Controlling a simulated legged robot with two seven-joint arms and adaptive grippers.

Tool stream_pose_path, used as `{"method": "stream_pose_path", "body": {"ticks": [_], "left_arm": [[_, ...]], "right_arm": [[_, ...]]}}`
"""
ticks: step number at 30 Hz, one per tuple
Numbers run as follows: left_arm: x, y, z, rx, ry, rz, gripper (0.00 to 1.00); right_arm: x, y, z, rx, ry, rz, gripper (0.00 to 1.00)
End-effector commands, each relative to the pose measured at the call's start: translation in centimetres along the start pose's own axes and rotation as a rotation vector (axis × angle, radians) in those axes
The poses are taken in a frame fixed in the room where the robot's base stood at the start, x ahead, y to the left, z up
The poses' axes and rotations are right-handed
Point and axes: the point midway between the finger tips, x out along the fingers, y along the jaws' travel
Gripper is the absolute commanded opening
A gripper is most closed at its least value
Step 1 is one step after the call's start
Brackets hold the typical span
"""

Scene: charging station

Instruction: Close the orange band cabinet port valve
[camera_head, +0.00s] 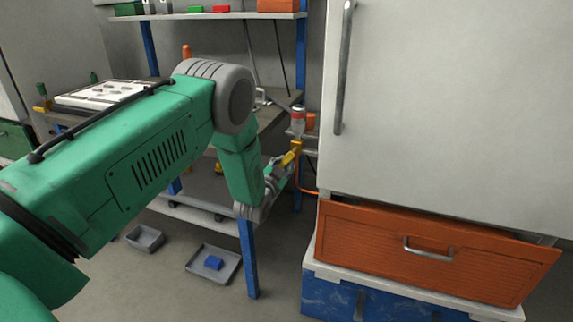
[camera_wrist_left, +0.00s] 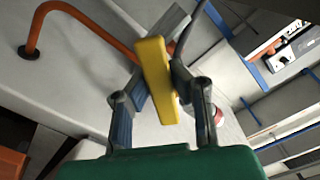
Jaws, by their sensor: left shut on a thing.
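My left gripper (camera_head: 281,172) reaches down beside the white cabinet (camera_head: 440,105) with the orange drawer. It is shut on a yellow valve handle (camera_head: 291,154). In the left wrist view the yellow handle (camera_wrist_left: 159,80) lies tilted between the two fingers (camera_wrist_left: 160,90). An orange hose (camera_wrist_left: 84,17) curves out of the pale cabinet side near the handle. The valve body is mostly hidden behind the handle and fingers. A red and white bottle-like part (camera_head: 298,119) stands just above the handle. My right gripper is not in view.
A workbench with blue legs (camera_head: 249,262) stands left of the cabinet, close to my left arm. Grey trays (camera_head: 228,272) lie on the floor below it. The orange drawer (camera_head: 440,250) is above a blue base (camera_head: 385,300). A vertical handle (camera_head: 343,75) protrudes from the cabinet door.

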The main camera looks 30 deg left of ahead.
Motion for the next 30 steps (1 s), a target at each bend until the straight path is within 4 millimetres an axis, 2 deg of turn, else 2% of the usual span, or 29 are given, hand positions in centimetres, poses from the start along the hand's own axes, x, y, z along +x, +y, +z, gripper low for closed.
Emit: {"method": "stream_pose_path", "body": {"ticks": [18, 30], "left_arm": [[-0.2, -1.8, -0.5, 0.585, -0.001, 0.012, 0.00], [-0.2, -2.5, -1.1, 0.868, -0.002, 0.014, 0.00]], "right_arm": [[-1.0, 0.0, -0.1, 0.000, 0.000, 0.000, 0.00], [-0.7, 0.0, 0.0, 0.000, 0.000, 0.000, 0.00]]}}
